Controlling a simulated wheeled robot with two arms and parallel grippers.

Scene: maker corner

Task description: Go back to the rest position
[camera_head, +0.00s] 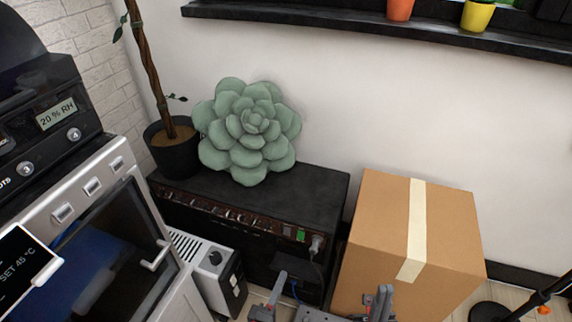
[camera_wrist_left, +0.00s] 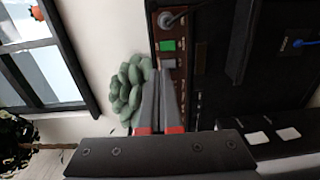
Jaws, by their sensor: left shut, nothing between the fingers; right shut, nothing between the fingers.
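My left gripper (camera_head: 278,286) shows at the bottom edge of the head view, in front of the black amplifier. In the left wrist view my left gripper (camera_wrist_left: 160,78) has its two grey fingers together, with red patches near their base and nothing between them. My right gripper (camera_head: 382,296) shows at the bottom of the head view, in front of the cardboard box. It is shut and empty. Both arms are mostly below the frame.
A black amplifier (camera_head: 290,190) carries a green succulent cushion (camera_head: 250,130) and a potted plant (camera_head: 176,157). A taped cardboard box (camera_head: 450,230) stands at right. A grey machine (camera_head: 90,190) and a white unit (camera_head: 205,275) stand at left. A dark shelf (camera_head: 330,20) runs above.

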